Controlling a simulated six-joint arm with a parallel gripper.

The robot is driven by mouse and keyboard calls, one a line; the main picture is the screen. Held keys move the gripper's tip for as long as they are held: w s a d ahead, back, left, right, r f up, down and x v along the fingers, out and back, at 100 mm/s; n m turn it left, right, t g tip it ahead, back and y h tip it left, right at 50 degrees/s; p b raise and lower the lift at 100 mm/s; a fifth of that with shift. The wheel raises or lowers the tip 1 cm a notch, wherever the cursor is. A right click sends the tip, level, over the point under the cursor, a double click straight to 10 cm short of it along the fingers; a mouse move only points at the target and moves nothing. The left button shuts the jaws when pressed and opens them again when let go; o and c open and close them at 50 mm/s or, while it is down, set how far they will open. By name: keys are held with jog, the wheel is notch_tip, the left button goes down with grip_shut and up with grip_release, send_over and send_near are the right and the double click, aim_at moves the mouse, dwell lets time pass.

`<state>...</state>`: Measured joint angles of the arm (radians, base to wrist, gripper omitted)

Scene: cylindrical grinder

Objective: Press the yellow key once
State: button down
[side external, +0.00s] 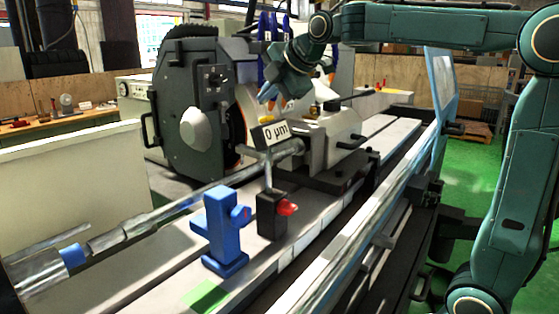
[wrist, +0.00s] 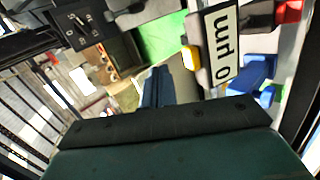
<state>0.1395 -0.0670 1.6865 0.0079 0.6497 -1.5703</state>
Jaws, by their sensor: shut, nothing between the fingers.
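The yellow key (wrist: 190,58) shows in the wrist view on the edge of a gauge display (wrist: 222,45) that reads "0 µm". My gripper (side external: 268,92) is shut and empty, pointing down just above and behind the display. In the wrist view my gripper (wrist: 160,70) is left of the yellow key and appears apart from it.
A black block with a red knob (side external: 272,215) carries the display post. A blue stand (side external: 225,230) is beside it on the bed. The dark grinding-wheel housing (side external: 190,105) is left of my gripper, and a long shaft (side external: 200,200) runs along the bed.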

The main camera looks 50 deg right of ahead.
jog(key=shift+w+r, duration=0.3)
jog(key=shift+r, duration=0.4)
jog(key=shift+w+r, duration=0.3)
jog(key=shift+r, duration=0.4)
jog(key=shift+s, duration=0.1)
jog(key=s+a+f+m+g, duration=0.1)
jog(key=s+f+m, duration=0.4)
jog(key=s, duration=0.5)
jog(key=s+a+f+m+g+y, duration=0.1)
jog(key=s+a+f+m+g, duration=0.1)
jog(key=s+f+m, duration=0.4)
jog(key=s+a+f+m+g, duration=0.1)
jog(key=s+a+f+m, duration=0.2)
jog(key=s, duration=1.1)
notch_tip(320, 180, down, 6)
jog(key=shift+a+r+m, duration=0.15)
jog(key=shift+a+m, duration=0.2)
jog(key=shift+m, duration=0.85)
